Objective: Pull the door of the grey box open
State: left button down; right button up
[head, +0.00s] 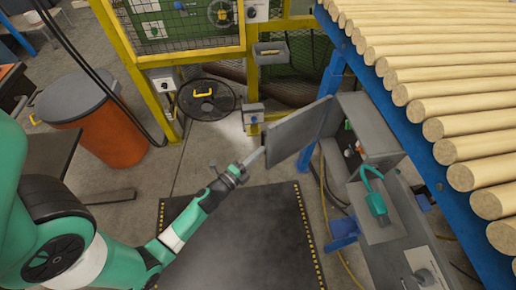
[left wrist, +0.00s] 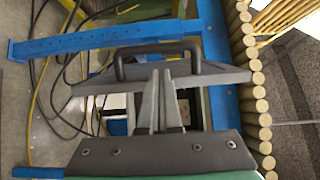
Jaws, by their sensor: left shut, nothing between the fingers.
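The grey box (head: 372,125) stands at the right beside the rack of wooden rods. Its flat grey door (head: 300,132) is swung out to the left, and the inside shows with small coloured items. My left gripper (head: 258,156) is at the door's outer edge. In the left wrist view its fingers (left wrist: 159,75) are shut and empty, close to the dark bar handle (left wrist: 155,48) on the door (left wrist: 215,76). I cannot tell whether they touch the handle or door. My right gripper is in neither view.
The blue-framed rack of wooden rods (head: 440,75) overhangs the right side. The yellow fence (head: 198,57) is behind. The dark floor mat (head: 240,240) is clear.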

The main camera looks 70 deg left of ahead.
pick_arm(q)
jog(key=shift+a+f, duration=0.2)
jog(key=shift+a, duration=0.05)
jog(key=w+a, duration=0.2)
jog(key=a, duration=1.4)
jog(key=shift+w+a+r+p, duration=0.3)
jog(key=shift+w+a, duration=0.1)
